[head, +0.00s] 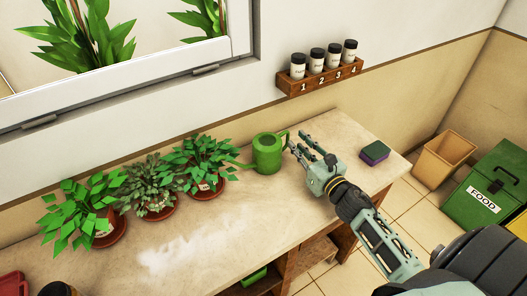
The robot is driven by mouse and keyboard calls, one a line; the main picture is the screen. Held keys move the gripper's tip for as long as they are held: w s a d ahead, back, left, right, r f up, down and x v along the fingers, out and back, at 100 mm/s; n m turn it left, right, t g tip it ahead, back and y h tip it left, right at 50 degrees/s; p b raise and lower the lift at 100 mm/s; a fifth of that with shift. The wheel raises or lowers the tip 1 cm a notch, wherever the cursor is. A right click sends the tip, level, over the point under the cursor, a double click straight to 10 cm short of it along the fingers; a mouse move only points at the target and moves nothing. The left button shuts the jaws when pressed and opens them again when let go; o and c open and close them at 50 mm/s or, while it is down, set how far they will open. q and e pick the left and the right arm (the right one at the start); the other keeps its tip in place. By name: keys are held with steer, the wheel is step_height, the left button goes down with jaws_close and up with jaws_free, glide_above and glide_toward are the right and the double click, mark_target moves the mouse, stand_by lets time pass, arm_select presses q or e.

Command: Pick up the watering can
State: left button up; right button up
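The green watering can (267,153) stands upright on the worktop near the wall, right of the potted plants. Its spout points left and its handle is on the right. My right gripper (300,145) is just right of the can, its fingers apart and pointing at the handle. The fingertips are very close to the handle; I cannot tell whether they touch it. Nothing shows between the fingers. My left gripper is not in view.
Several potted plants (153,188) stand left of the can. A purple and green sponge (374,153) lies to the right. A spice rack (320,77) hangs on the wall above. A tan bin (443,158) and green food bin (490,188) stand at right.

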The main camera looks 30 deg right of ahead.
mark_target(288, 136)
steer(key=w, duration=0.1)
steer(key=w+p, duration=0.1)
steer(key=w, duration=0.1)
steer(key=shift+a+r, duration=0.15)
steer(key=shift+w+f+p, duration=0.25)
steer(key=shift+w+p, duration=0.1)
steer(key=shift+w, duration=0.8)
steer(key=shift+w+a, duration=0.1)
steer(key=shift+w, duration=0.2)
jaws_close()
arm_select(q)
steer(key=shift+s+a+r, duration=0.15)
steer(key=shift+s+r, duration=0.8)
arm_select(e)
steer(key=shift+r, duration=0.1)
